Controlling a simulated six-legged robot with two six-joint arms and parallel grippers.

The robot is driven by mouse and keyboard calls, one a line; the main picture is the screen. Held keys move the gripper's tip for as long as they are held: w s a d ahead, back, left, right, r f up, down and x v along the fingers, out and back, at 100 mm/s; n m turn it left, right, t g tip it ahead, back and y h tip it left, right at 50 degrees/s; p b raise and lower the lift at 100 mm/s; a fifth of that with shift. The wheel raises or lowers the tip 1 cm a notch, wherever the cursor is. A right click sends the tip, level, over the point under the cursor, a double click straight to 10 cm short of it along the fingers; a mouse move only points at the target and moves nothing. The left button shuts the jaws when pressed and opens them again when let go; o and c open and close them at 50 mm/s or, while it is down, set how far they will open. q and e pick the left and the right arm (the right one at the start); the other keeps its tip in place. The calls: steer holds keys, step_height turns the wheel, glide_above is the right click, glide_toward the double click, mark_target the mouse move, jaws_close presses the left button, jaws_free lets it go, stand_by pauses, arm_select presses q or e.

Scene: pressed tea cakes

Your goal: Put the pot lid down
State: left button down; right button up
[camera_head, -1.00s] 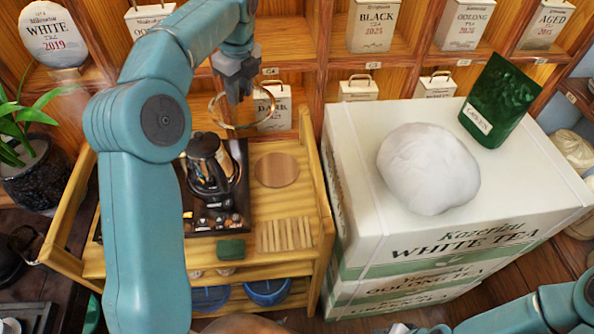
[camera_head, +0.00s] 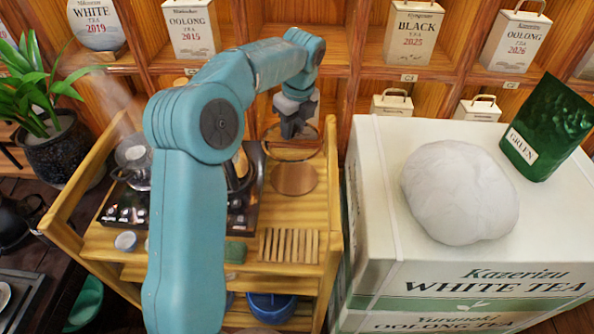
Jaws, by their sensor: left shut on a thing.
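My left gripper (camera_head: 295,124) is shut on the pot lid (camera_head: 291,155), a clear glass disc with a gold-brown rim. The lid hangs over the back right of the wooden cart, just above or behind a round wooden trivet (camera_head: 294,180). I cannot tell whether it touches anything. The pot (camera_head: 240,184) is mostly hidden behind my left arm, on a dark stove unit. My right gripper is out of view.
A slatted wooden rack (camera_head: 289,246) and a small green block (camera_head: 235,252) lie in front of the trivet. A glass vessel (camera_head: 133,160) stands at left. White tea boxes (camera_head: 378,180) with a wrapped bundle (camera_head: 460,193) stand right of the cart (camera_head: 318,275).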

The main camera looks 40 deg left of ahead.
arm_select(q)
step_height(320, 180, down, 14)
steer(key=shift+w+r+b, duration=0.1)
steer(key=shift+r+b, duration=0.1)
steer(key=shift+b, duration=0.15)
steer(key=shift+d+r, duration=0.1)
steer(key=c, duration=0.8)
jaws_free()
steer(key=shift+f, duration=0.2)
steer(key=shift+r, duration=0.1)
